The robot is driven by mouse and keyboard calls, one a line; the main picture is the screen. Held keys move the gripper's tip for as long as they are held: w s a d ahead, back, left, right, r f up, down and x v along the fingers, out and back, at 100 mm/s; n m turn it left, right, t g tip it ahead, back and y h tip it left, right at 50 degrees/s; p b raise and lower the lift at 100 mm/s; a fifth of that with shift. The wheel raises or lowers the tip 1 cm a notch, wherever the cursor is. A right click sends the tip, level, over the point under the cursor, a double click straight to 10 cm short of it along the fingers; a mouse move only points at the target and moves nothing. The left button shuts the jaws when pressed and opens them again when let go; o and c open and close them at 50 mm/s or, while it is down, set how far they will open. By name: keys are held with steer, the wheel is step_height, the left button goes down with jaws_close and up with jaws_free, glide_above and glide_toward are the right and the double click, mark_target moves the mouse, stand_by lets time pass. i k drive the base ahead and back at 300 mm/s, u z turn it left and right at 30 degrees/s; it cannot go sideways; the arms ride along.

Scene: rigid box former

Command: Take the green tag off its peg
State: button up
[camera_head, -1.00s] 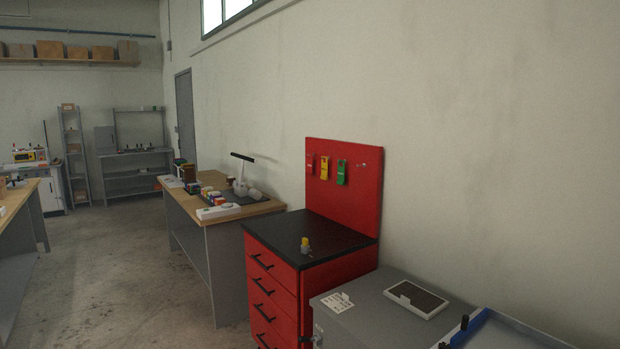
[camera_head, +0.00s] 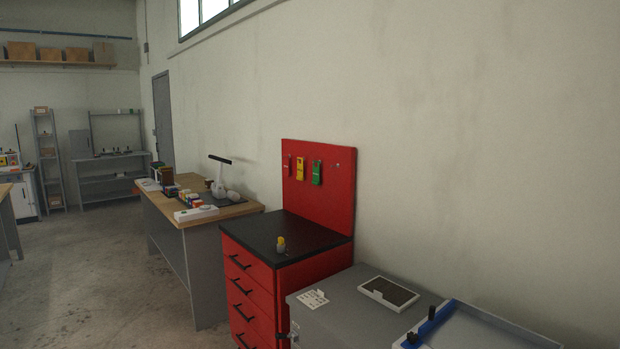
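The green tag (camera_head: 317,172) hangs on the upright red board (camera_head: 328,205) behind the red drawer cabinet, right of the yellow tag (camera_head: 300,168). A red tag (camera_head: 287,165) hangs left of the yellow one and is hard to tell from the board. A bare peg (camera_head: 337,165) sticks out right of the green tag. The peg under the green tag is too small to make out. My gripper does not show in this view.
The red cabinet (camera_head: 252,281) has a black top (camera_head: 300,236) with a small yellow-capped item (camera_head: 281,244) on it. A grey cabinet (camera_head: 350,325) with a dark-centred tray (camera_head: 389,292) stands at right. A wooden workbench (camera_head: 163,205) stands at left. Open concrete floor (camera_head: 90,270) lies left.

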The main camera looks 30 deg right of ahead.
mark_target(315, 169)
steer(key=u, duration=0.05)
steer(key=k, duration=1.3)
steer(key=z, duration=0.65)
steer(key=i, duration=1.5)
steer(key=z, duration=0.05)
